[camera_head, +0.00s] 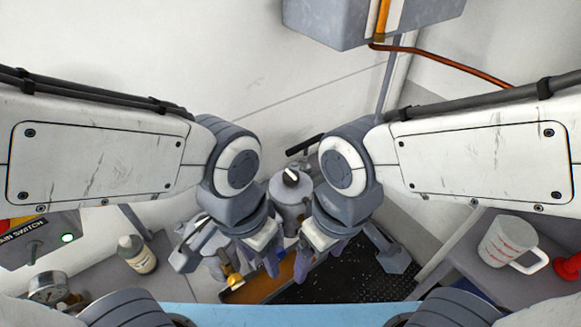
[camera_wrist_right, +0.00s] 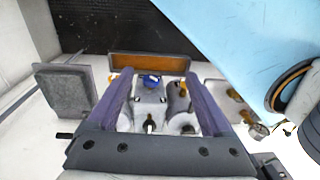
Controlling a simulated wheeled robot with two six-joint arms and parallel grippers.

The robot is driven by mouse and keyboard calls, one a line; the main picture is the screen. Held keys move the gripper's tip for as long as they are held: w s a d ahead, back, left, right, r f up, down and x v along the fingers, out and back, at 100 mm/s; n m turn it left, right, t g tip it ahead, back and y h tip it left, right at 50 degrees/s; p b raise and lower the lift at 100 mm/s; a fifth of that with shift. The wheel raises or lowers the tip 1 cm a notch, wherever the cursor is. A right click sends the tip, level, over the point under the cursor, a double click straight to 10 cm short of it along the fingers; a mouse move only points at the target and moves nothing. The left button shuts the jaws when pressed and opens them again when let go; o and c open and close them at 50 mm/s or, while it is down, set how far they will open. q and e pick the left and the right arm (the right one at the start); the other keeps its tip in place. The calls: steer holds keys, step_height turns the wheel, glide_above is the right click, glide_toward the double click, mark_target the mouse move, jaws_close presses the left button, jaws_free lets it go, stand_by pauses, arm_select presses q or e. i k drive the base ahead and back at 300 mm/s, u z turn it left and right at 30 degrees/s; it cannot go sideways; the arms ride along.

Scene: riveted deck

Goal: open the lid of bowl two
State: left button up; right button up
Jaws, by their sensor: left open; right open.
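No bowl marked two can be read in either view. A grey round vessel (camera_head: 291,203) with a flat top and a dark knob (camera_head: 291,177) stands between my two wrists in the head view; I cannot tell whether it is bowl two. My left gripper (camera_head: 227,262) is open, to its lower left. My right gripper (camera_head: 348,258) is open, to its lower right. In the right wrist view the purple fingers of my right gripper (camera_wrist_right: 164,95) are spread, with grey fittings and a blue part (camera_wrist_right: 151,80) seen between them. My wrists and fingers hide much of the middle.
A brown-bottomed tray (camera_head: 255,290) and a black perforated mat (camera_head: 365,275) lie below the grippers. A bottle (camera_head: 137,254) and a switch box (camera_head: 40,240) are left. A measuring jug (camera_head: 508,243) stands on a right shelf. A grey box (camera_head: 340,20) hangs above.

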mark_target(300, 192)
steer(key=z, duration=1.3)
steer(key=k, duration=0.85)
steer(key=u, duration=1.2)
steer(key=i, duration=0.5)
steer(key=u, duration=0.05)
